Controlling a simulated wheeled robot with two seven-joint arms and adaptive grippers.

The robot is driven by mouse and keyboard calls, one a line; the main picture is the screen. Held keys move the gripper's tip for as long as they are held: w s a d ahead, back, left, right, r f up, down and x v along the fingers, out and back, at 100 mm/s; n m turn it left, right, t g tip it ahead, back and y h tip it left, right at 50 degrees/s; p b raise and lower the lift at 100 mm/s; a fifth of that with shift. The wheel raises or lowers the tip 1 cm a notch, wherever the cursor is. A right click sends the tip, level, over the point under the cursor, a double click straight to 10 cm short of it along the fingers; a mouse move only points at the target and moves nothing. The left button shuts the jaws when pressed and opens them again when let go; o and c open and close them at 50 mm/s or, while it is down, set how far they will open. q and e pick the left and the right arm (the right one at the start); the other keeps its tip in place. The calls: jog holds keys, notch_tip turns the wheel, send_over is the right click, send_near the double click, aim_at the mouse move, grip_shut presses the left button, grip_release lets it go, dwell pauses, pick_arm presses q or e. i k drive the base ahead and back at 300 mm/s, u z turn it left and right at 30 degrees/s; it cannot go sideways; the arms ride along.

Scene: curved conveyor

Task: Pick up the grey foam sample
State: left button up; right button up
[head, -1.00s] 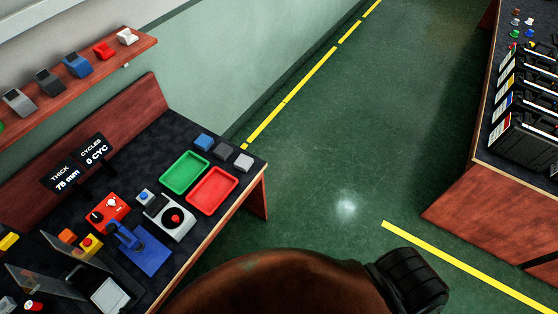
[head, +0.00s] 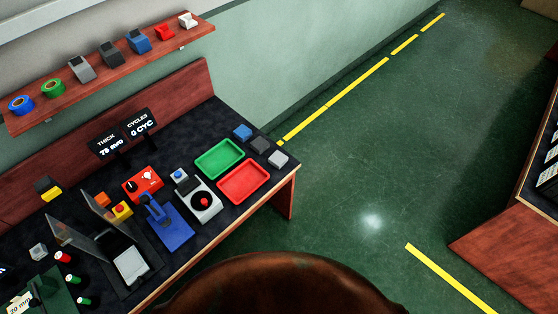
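Three small foam-like blocks stand in a row at the right end of the dark bench top (head: 222,119), beside two trays. They are a blue block (head: 243,131), a dark grey block (head: 259,145) and a light grey block (head: 278,159) nearest the bench corner. Two of them are greyish, and I cannot tell for certain which is the grey foam sample. Nothing touches the blocks from above. Neither of my grippers shows in the head view.
A green tray (head: 219,172) and a red tray (head: 244,198) lie left of the blocks. A blue press (head: 168,230) and a white device with a red knob (head: 203,203) stand nearby. A shelf (head: 106,83) runs above. Open floor (head: 345,180) lies to the right.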

aim_at(278, 159)
jog(key=z, duration=0.1)
jog(key=k, duration=0.3)
jog(key=u, duration=0.75)
jog(key=i, duration=0.9)
jog(key=u, duration=0.1)
